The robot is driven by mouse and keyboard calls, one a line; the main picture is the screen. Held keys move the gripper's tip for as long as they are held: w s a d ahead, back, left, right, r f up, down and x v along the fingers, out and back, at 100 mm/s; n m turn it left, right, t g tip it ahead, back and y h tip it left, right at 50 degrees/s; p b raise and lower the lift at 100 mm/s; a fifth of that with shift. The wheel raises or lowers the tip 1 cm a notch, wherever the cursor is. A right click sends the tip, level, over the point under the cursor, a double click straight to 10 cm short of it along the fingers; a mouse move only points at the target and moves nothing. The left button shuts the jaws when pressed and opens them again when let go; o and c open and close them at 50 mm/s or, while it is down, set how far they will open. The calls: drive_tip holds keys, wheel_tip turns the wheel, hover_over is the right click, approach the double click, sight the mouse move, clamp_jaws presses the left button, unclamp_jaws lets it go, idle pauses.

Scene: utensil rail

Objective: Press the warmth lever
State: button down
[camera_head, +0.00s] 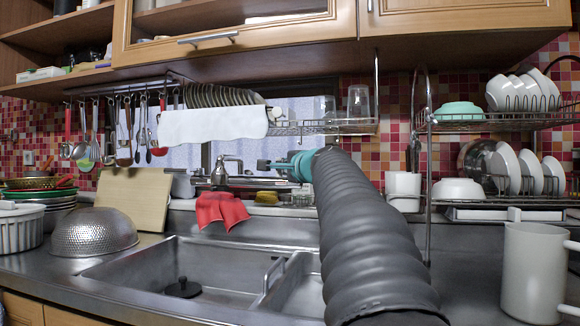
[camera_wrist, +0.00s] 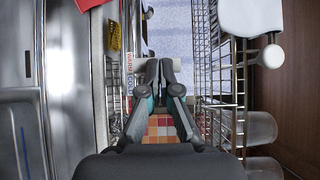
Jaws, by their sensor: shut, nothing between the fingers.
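My gripper (camera_head: 262,165) reaches leftward over the back of the sink, below the wire rack. In the wrist view, my gripper (camera_wrist: 161,68) has its two dark fingers together with nothing between them. A narrow label strip (camera_wrist: 130,72) with small red and dark lettering lies just left of the fingertips; its words are too small to read surely. No lever is clearly identifiable, and contact is not visible.
A wire rack (camera_head: 335,127) with a white towel (camera_head: 212,125) hangs above my gripper. A faucet (camera_head: 222,165), red cloth (camera_head: 220,209) and yellow sponge (camera_head: 267,197) are near the sink (camera_head: 150,265). A dish rack (camera_head: 500,120) stands right. The sink basin is mostly clear.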

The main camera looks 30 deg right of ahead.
drive_tip(key=shift+w+a+p, duration=0.3)
drive_tip(key=shift+w+a, duration=0.8)
drive_tip(key=shift+w, duration=0.3)
drive_tip(key=shift+d, duration=0.1)
drive_tip(key=s+a+b, duration=0.2)
drive_tip(key=s+a, duration=0.5)
drive_tip(key=s, duration=0.4)
drive_tip(key=shift+s, duration=0.15)
